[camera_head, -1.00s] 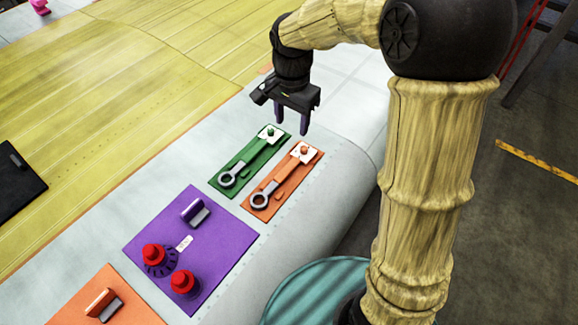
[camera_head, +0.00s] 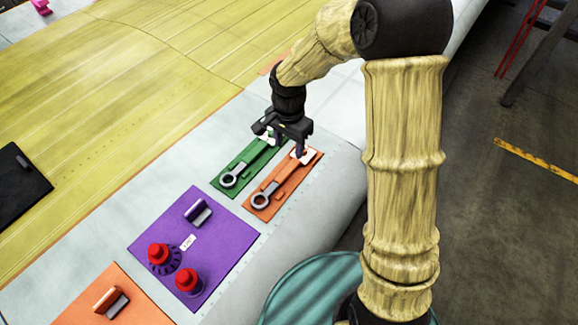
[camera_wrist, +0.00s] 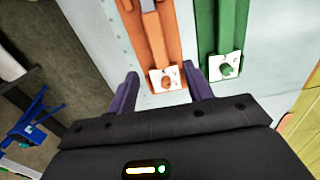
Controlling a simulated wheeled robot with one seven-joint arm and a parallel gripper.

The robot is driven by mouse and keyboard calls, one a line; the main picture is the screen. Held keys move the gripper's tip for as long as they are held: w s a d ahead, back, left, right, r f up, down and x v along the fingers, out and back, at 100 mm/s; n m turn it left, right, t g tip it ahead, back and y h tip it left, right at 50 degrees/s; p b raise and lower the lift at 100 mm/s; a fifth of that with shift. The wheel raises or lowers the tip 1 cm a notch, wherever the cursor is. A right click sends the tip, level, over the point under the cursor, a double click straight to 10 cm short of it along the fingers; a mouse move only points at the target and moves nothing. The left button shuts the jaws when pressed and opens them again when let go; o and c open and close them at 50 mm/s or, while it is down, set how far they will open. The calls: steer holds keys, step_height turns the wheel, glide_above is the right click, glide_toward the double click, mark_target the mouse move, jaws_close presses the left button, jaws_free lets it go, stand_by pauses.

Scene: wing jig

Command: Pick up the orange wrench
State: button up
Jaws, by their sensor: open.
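The orange wrench (camera_head: 265,199) lies on an orange board on the pale wing edge, its grey ring end toward the bottom left in the head view. Its orange shaft runs up toward a white card with an orange knob. In the wrist view, part of the wrench (camera_wrist: 153,28) shows at the top; its ring end is out of frame. My gripper (camera_head: 287,148) is open and empty over the top end of the boards. In the wrist view its purple fingers (camera_wrist: 163,90) straddle the orange knob (camera_wrist: 166,82) in the picture; I cannot tell whether they touch.
A green board (camera_head: 238,172) with a similar wrench lies just left of the orange one. A purple board (camera_head: 215,240) with red knobs and a grey handle lies nearer. A black board (camera_head: 18,185) is at far left. The wing edge drops to the floor on the right.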

mark_target(289, 168)
steer(key=shift+f+p, duration=0.4)
steer(key=shift+f, duration=1.45)
steer(key=shift+s+f+p, duration=0.2)
steer(key=shift+f+p, duration=0.4)
steer(key=shift+p, duration=0.1)
steer(key=shift+f+p, duration=0.8)
steer(key=shift+f, duration=1.2)
steer(key=shift+c, duration=0.2)
jaws_close()
